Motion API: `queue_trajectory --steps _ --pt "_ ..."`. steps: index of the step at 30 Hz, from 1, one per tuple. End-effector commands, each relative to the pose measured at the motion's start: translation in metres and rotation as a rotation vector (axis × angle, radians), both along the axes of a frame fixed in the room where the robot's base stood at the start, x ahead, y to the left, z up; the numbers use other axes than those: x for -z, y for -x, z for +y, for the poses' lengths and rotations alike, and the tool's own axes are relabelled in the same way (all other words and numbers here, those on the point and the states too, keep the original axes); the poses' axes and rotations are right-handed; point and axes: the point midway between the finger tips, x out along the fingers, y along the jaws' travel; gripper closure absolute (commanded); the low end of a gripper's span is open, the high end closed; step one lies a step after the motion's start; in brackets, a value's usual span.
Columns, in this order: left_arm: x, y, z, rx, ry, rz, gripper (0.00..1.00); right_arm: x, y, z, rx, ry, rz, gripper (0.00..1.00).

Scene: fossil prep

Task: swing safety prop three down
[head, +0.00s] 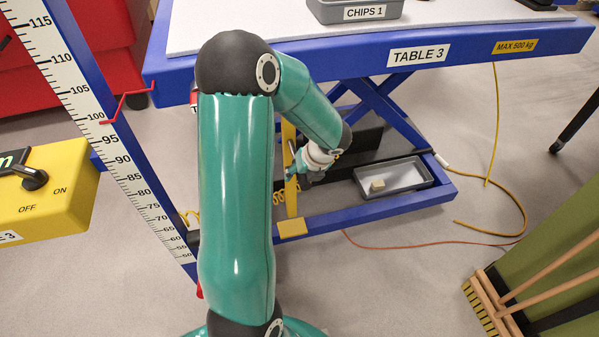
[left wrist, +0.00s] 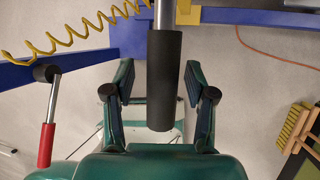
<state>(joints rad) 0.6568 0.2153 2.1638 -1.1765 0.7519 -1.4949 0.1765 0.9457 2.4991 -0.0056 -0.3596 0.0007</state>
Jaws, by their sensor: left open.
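The safety prop (head: 291,190) is a yellow bar that stands nearly upright under table 3, above a yellow block (head: 292,228) on the blue base frame. My left gripper (head: 292,172) is beside the bar in the head view. In the left wrist view my left gripper (left wrist: 160,95) is open, its two fingers on either side of a black grip (left wrist: 164,85) on a metal rod. There are gaps between the grip and both fingers. The rod's far end is cut off at the top edge. My right gripper is not in view.
Table 3 (head: 470,45) has crossed blue legs and carries a grey bin. A grey tray (head: 428,184) with a small block lies on its base. A red-ended lever (left wrist: 47,145) stands left of my fingers. A broom (head: 492,303) is at lower right; cables cross the floor.

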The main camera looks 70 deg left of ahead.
Motion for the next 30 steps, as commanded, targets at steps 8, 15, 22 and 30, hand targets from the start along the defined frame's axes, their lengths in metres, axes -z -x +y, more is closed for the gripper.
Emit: queue_trajectory --steps 8,15,22,30 --pt "-0.028 -0.006 -0.012 0.002 -0.003 -0.006 0.44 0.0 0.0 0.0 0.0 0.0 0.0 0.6" --pt "-0.072 -0.013 -0.032 0.002 -0.003 -0.006 0.44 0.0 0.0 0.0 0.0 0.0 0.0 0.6" --pt "-0.1 -0.017 -0.046 0.001 -0.001 -0.001 0.44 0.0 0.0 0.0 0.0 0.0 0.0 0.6" --pt "-0.107 -0.017 -0.049 0.001 0.001 0.003 0.44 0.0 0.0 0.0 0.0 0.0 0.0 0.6"
